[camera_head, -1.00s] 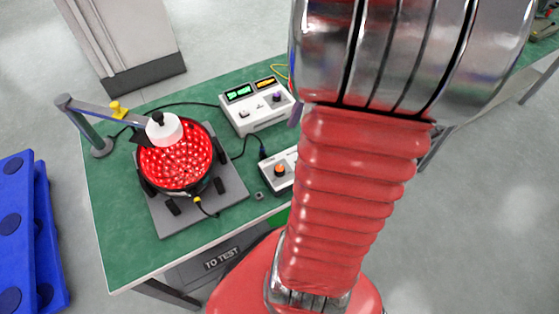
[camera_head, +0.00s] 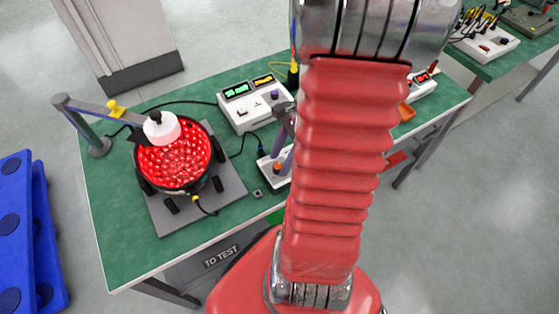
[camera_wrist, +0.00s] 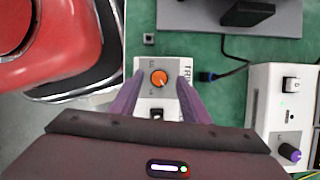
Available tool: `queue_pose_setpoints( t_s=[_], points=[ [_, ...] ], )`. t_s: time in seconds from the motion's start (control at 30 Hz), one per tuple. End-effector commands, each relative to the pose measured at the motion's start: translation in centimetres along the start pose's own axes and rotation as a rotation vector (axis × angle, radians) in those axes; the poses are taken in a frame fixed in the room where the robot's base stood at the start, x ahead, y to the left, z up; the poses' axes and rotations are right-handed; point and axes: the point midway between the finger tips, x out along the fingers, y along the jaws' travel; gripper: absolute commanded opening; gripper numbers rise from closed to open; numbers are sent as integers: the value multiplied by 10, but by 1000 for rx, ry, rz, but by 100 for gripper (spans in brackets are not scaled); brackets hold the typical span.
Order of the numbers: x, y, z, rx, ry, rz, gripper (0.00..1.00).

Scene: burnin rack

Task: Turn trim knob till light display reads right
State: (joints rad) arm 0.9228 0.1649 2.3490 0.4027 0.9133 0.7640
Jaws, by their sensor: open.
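The trim box (camera_wrist: 158,105) is a small white unit with an orange knob (camera_wrist: 159,78), whose white pointer mark faces lower right in the wrist view. My gripper (camera_wrist: 159,84) is open; its two purple fingers lie on either side of the knob in that view. Whether they touch it I cannot tell. A round lamp (camera_head: 175,165) glows red.
A white-capped head (camera_head: 161,127) hangs over the lamp from a grey arm. A dark cable runs beside the trim box. A small box with a red display (camera_head: 423,77) stands at the right of the green table (camera_head: 115,235). Blue panels (camera_head: 20,235) stand left.

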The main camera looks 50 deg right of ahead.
Motion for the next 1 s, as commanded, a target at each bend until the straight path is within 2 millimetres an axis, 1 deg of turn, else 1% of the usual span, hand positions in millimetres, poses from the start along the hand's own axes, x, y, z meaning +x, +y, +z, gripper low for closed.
queue_pose_setpoints(
  t_s=[0.03,0.17,0.47,1.0],
  points=[
    [5,0,0,0,0,1,42],
    [12,0,0,0,1,0,42],
    [13,0,0,0,1,-1,42],
    [12,0,-1,1,1,-2,4]
  ],
)
